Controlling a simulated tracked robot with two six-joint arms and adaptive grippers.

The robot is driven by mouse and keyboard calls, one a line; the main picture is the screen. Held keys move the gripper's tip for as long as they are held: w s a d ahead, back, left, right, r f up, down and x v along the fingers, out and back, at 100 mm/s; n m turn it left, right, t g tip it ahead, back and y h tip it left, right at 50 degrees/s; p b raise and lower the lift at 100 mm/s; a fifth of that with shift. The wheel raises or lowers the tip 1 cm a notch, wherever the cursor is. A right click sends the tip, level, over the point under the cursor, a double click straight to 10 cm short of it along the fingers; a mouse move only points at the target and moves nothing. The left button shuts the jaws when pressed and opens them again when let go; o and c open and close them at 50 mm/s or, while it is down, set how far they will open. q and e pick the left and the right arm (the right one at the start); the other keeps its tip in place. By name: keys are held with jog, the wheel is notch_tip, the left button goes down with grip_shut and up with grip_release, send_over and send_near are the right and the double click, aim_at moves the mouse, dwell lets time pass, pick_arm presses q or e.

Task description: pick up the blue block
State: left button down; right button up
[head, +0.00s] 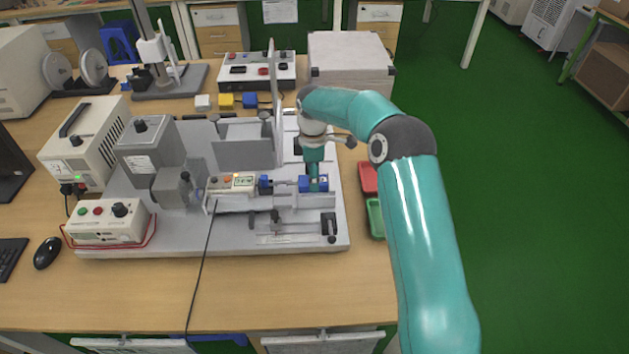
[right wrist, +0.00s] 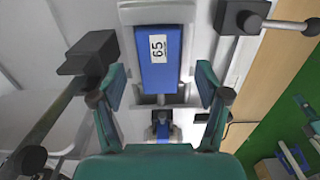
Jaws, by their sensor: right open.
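A blue block (right wrist: 156,70) with a white label bearing dark digits sits in a grey holder on the test rig. In the head view the blue block (head: 305,184) is partly covered by my right gripper (head: 315,183), which points down over it. In the right wrist view the fingers of my right gripper (right wrist: 160,82) are open, one on each side of the block's near end, with a visible gap on both sides. A smaller blue part (right wrist: 161,131) lies in line with the block. Another blue block (head: 250,101) stands on the bench behind the rig. My left gripper is not in view.
A clear upright guard (head: 273,90) stands left of my right arm. A white block (head: 203,102) and a yellow block (head: 226,101) stand behind the rig. A red tray (head: 368,178) and a green tray (head: 375,217) are at the right. The front bench is mostly clear.

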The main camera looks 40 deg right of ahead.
notch_tip(320, 180, down, 2)
jog(key=shift+f, duration=0.1)
jog(key=c, duration=1.3)
jog(key=shift+r, duration=0.25)
